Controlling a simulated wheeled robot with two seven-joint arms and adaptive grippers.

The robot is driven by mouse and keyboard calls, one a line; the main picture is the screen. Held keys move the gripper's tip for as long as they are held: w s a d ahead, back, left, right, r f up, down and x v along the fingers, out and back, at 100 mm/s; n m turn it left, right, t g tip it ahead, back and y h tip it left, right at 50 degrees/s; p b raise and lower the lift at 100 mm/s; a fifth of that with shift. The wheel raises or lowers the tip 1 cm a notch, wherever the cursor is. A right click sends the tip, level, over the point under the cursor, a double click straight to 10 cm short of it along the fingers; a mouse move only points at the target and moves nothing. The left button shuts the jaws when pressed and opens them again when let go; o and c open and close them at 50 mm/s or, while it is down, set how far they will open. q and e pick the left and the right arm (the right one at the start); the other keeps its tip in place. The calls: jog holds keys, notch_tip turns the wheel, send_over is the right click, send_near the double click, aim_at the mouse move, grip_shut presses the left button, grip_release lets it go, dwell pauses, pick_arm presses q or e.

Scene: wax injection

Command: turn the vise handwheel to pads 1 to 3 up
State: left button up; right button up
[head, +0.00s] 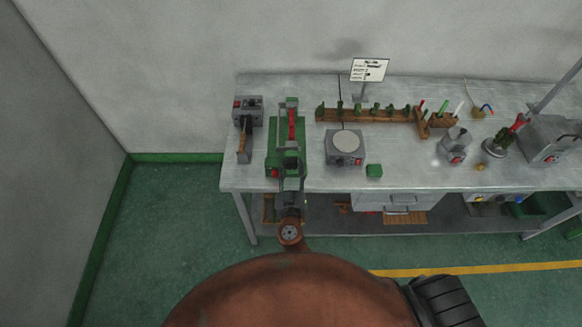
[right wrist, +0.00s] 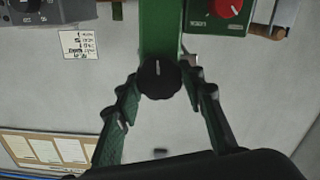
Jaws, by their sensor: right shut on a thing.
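The green vise machine (head: 272,150) stands on the bench left of centre in the head view, with a red part along its top. In the right wrist view, the dark round handwheel (right wrist: 160,80) with a white mark pointing up sits in front of a green column (right wrist: 160,35). My right gripper (right wrist: 161,86) is shut on the handwheel, one finger on each side of it. In the head view my right gripper (head: 291,184) is at the machine's front and hides part of it. Pads and their numbers cannot be made out. My left gripper is out of view.
A grey device (head: 247,104) stands left of the vise. A grey hot plate (head: 345,158), a green block (head: 374,171) and a wooden rack (head: 365,116) stand to its right. A sign (head: 370,70) stands behind. Bare bench top (head: 400,150) lies right of the block.

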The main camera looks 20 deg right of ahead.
jog(key=shift+a+f+n+b, duration=0.1)
jog(key=shift+n+b, duration=0.85)
jog(key=shift+n, duration=1.05)
jog(key=shift+n+b, duration=0.4)
jog(key=shift+n, duration=1.5)
jog(key=shift+a+n, duration=0.1)
jog(key=shift+n, duration=1.8)
jog(key=shift+f+n+p, duration=0.1)
jog(key=shift+n+p, duration=0.6)
jog(key=shift+n, duration=1.5)
jog(key=shift+n+p, duration=1)
jog(key=shift+n, duration=1.3)
jog(key=shift+f+n+p, duration=0.15)
jog(key=shift+n+p, duration=1.2)
jog(key=shift+n, duration=1.05)
jog(key=shift+n+p, duration=1.65)
jog(key=shift+n, duration=1.05)
jog(key=shift+d+n+p, duration=0.25)
jog(key=shift+n+p, duration=0.9)
jog(key=shift+n, duration=0.55)
jog(key=shift+f+n, duration=0.1)
jog(key=shift+n, duration=0.3)
